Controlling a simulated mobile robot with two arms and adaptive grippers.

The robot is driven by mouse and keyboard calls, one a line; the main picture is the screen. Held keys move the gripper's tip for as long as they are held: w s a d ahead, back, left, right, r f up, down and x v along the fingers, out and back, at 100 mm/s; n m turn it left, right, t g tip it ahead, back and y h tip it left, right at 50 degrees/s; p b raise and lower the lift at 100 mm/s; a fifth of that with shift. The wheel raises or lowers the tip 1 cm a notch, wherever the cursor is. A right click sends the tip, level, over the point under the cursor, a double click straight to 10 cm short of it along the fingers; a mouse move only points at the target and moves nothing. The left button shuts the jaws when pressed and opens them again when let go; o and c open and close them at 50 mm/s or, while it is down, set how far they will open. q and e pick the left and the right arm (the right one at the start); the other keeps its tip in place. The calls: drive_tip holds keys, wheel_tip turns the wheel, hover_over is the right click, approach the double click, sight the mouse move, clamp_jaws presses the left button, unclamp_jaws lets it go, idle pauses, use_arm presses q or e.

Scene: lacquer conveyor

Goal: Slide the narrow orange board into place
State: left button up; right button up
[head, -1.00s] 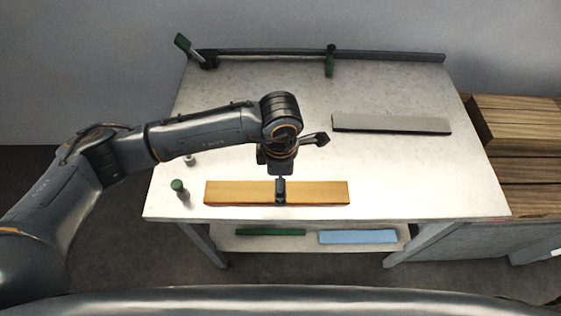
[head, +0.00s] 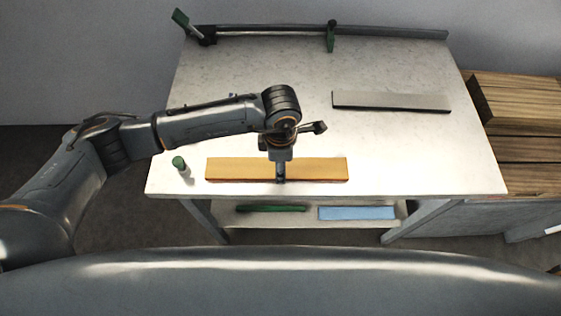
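The narrow orange board (head: 235,168) lies flat on the pale table top, near its front edge and roughly parallel to it. My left gripper (head: 280,172) points down at the middle of the board, with its fingertips at the board's front part. The fingers look close together. Whether they clamp the board or only touch it cannot be made out. A dark rail (head: 380,32) runs along the table's back edge, with a green-handled clamp (head: 182,20) at its left end and a green piece (head: 331,36) near its middle. My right gripper is not in view.
A grey board (head: 390,101) lies at the right of the table (head: 440,160). A small green-capped object (head: 179,164) stands left of the orange board. Green (head: 270,208) and blue (head: 357,213) pieces lie on the lower shelf. Stacked timber (head: 520,105) stands at the right.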

sight(265, 167)
use_arm(q)
drive_tip(key=shift+a+b, duration=0.3)
drive_tip(key=shift+a, duration=1.65)
drive_tip(key=o, duration=1.4)
wheel_tip(265, 167, up, 12)
